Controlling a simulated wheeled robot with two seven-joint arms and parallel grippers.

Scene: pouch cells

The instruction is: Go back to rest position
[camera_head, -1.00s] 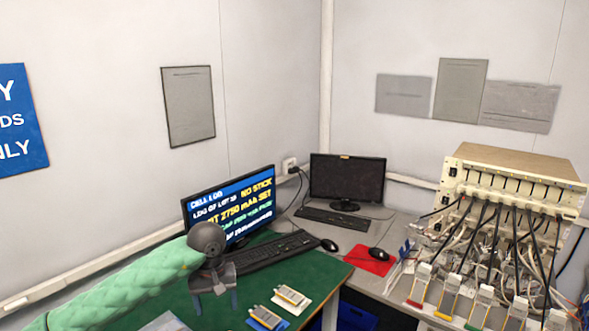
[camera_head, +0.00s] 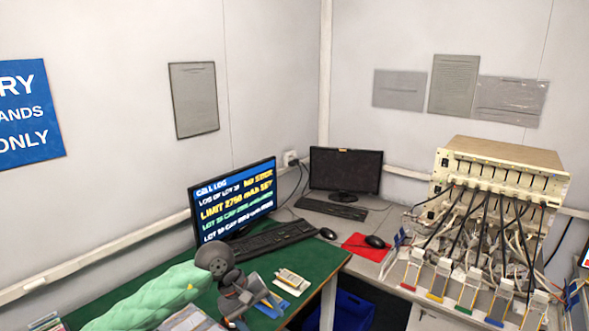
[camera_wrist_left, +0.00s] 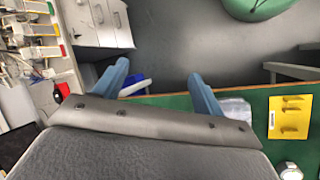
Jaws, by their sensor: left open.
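My left gripper (camera_head: 256,310) is low over the green table (camera_head: 322,262), in front of the keyboard. It also shows in the left wrist view (camera_wrist_left: 158,85), with its two blue-grey fingers spread apart and nothing held between them. My green-sleeved left arm comes in from the lower left. A pouch cell on a white card (camera_head: 292,280) lies just right of the gripper. The gripper covers the area where another cell on a blue card lay, so how close it is to that cell cannot be told. My right gripper is in neither current view.
A lit monitor (camera_head: 234,200) and keyboard (camera_head: 268,239) stand behind the gripper. A cell tester (camera_head: 500,172) with many cables is at the right. In the wrist view, a yellow plate (camera_wrist_left: 289,117) lies on the table. A blue bin (camera_head: 345,312) is below the table edge.

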